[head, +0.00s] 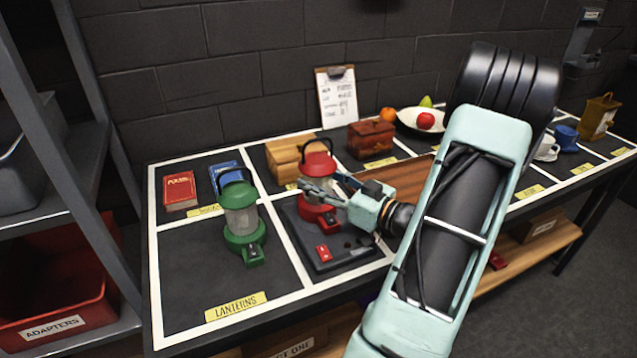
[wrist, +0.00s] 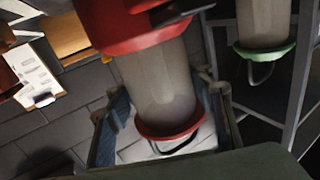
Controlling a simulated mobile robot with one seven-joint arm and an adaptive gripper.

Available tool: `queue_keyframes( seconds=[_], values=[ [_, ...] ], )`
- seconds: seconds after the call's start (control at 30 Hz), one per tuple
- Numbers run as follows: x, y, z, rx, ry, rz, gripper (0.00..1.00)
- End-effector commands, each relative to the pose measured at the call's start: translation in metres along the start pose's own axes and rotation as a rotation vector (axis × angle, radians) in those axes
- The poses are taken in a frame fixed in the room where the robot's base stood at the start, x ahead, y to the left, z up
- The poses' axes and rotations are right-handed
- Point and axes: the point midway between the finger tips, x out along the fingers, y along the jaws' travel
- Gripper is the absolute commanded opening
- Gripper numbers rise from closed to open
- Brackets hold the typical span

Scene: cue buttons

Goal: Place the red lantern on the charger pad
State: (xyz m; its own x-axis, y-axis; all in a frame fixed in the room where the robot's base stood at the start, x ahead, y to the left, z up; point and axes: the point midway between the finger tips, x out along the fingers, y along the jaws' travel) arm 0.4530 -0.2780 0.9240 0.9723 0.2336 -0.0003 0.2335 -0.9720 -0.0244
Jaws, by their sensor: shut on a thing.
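The red lantern (head: 317,190) stands upright on or just above the dark charger pad (head: 328,262); I cannot tell if its base touches. My gripper (head: 325,189) is shut on the red lantern, reaching in from the right at mid-body height. In the wrist view the red lantern (wrist: 157,90) fills the middle, between the fingers of my gripper (wrist: 165,125). Part of the lantern's body is hidden behind the fingers in the head view. The pad's front part, with a small red item, is bare of the lantern.
A green lantern (head: 241,220) stands close on the left, in the section labelled LANTERNS (head: 235,306). A wooden box (head: 290,158) is right behind the red lantern. A red book (head: 180,190), a brown box (head: 370,138) and a fruit bowl (head: 410,120) are further back.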

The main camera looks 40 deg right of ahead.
Motion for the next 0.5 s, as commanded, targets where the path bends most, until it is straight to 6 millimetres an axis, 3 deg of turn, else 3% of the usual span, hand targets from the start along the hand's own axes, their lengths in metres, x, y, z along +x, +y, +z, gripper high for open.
queue_keyframes(
  seconds=[0.2,0.23,0.37,0.5],
  values=[
    [0.0003,0.0001,0.0025,-0.001,0.003,-0.001,0.05],
    [0.0,0.0001,0.0027,0.0,0.0,0.0,0.52],
    [-0.0001,0.0001,0.0024,0.0,0.0,0.0,0.67],
    [-0.0001,0.0,0.0023,0.0,0.0,0.0,0.67]
  ],
)
